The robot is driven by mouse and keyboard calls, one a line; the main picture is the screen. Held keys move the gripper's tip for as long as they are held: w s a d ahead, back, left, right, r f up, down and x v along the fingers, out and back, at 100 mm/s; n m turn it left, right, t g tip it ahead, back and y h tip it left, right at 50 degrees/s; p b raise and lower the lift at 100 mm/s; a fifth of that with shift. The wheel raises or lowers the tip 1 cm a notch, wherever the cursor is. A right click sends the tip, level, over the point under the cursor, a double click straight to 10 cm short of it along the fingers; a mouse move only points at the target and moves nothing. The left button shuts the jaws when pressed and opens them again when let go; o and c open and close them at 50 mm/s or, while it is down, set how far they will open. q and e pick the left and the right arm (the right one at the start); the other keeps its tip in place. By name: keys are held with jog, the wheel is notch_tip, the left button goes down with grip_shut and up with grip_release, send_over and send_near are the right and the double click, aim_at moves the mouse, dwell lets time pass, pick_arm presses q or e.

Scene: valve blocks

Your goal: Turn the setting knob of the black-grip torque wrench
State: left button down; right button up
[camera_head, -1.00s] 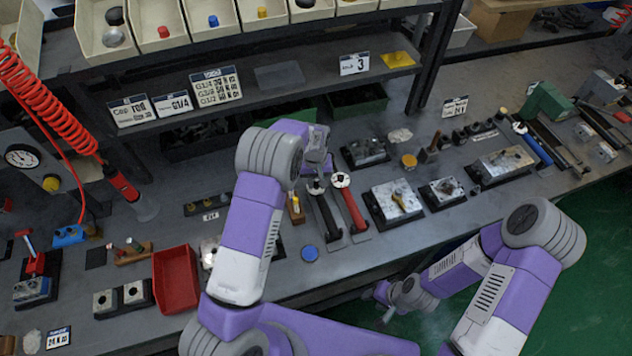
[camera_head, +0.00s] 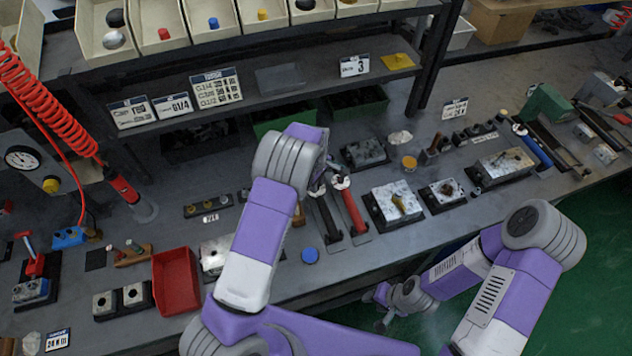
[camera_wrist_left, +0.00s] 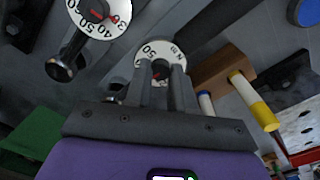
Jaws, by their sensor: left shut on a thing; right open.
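The black-grip torque wrench (camera_head: 328,218) lies on the bench with its dial end away from me. My left gripper (camera_wrist_left: 160,78) is shut at the middle of its white dial (camera_wrist_left: 147,52), on the setting knob, which the fingers mostly hide. In the head view my left wrist covers most of this gripper (camera_head: 318,182). A red-grip torque wrench (camera_head: 353,212) lies right beside it, and its dial (camera_wrist_left: 98,14) shows clear of the fingers in the left wrist view. My right gripper (camera_head: 386,316) is open and empty, low in front of the bench edge.
A wooden block (camera_wrist_left: 222,72) with a yellow-and-white piece stands close beside the gripper. A blue disc (camera_head: 310,255) lies in front of the wrenches. A red tray (camera_head: 176,282) is to the left. Metal valve blocks (camera_head: 398,202) are to the right. The shelf (camera_head: 290,85) overhangs behind.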

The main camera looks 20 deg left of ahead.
pick_arm(q)
jog(key=shift+n, duration=0.7)
jog(key=c, duration=1.2)
grip_release()
jog(key=shift+r, duration=0.15)
notch_tip(320, 180, up, 7)
jog(key=shift+r+p, duration=0.15)
jog(key=shift+p, duration=0.15)
